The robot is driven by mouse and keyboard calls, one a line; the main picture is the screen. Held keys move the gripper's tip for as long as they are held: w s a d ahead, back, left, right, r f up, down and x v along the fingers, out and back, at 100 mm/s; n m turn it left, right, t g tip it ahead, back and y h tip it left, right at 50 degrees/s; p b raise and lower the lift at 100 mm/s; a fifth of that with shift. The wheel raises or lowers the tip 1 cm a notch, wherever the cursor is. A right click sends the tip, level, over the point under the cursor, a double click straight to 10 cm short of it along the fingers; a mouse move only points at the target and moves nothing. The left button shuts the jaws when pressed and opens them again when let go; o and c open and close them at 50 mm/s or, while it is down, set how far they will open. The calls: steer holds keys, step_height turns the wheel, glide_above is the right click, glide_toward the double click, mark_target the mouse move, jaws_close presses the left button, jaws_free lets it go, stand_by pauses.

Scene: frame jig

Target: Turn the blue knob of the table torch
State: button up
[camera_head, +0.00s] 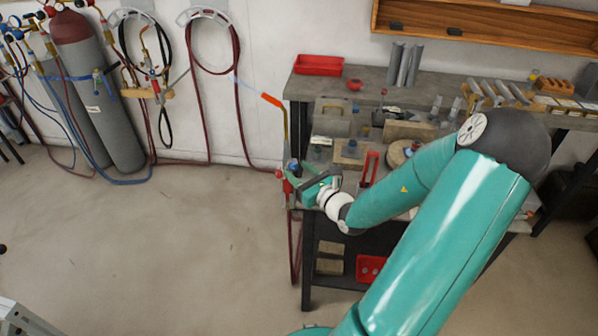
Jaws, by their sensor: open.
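The table torch (285,128) stands upright at the left front corner of the workbench, and its orange tip (272,100) points up and left. A pale bluish streak (243,85) extends from the tip. Small blue and red parts (293,166) show at the torch's base; which of them is the blue knob is too small to tell. My gripper (297,186) is beside the base, at the bench corner. It is open, and its fingers partly cover the base. Whether a finger touches the knob cannot be told.
The workbench (362,78) holds blocks, a red tray (318,65) and several metal parts. Gas cylinders (100,100) and hanging hoses (215,75) are at the left wall. My arm crosses the bench's right side. The floor (140,240) on the left is clear.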

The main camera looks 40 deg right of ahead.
steer(key=shift+w, duration=0.3)
steer(key=c, duration=1)
steer(key=shift+m, duration=0.4)
steer(key=m, duration=1.1)
steer(key=shift+m, duration=0.4)
